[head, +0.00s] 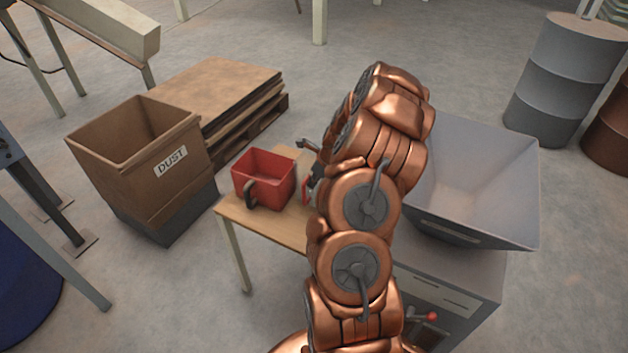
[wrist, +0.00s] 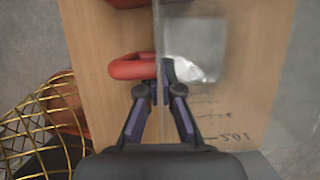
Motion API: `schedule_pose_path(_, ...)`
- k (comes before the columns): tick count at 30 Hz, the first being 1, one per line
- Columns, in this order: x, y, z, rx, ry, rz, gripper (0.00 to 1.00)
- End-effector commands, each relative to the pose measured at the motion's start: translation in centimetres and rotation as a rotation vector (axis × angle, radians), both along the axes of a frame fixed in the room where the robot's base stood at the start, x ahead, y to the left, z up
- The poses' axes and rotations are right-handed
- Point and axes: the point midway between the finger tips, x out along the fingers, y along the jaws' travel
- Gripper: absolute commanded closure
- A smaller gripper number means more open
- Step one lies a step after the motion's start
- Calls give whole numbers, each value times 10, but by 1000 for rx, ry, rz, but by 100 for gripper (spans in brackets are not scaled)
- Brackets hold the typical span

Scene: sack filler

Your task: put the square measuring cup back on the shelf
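A red square-sided cup (head: 264,178) with a dark handle stands upright on the small wooden table in the head view. In the wrist view, part of a red body shows at the top edge. A red loop (wrist: 135,68) lies just left of my fingertips, and a shiny grey square piece (wrist: 194,50) lies just right of them. I cannot tell whether these two belong together. In the head view my arm mostly hides the gripper, beside a small red patch.
The wooden table (head: 285,228) has a bare front strip. A brown DUST bin (head: 135,180) and stacked pallets (head: 215,95) stand left and behind. A grey hopper (head: 480,170) is right of my arm. A gold wire mesh (wrist: 40,125) shows at the wrist view's left.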

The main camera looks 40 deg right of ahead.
Motion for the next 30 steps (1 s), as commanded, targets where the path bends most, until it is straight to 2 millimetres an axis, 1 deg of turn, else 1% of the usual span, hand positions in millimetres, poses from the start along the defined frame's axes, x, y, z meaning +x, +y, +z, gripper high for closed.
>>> schedule_pose_path(10, 0, 0, -2, 0, -1, 1, 100)
schedule_pose_path(15, 0, 0, -2, -1, -1, 1, 81)
schedule_pose_path(18, 0, 0, -2, 0, -1, 1, 71)
schedule_pose_path(19, 0, 0, -2, 0, -1, 1, 69)
schedule_pose_path(30, 0, 0, 0, -1, -1, 1, 69)
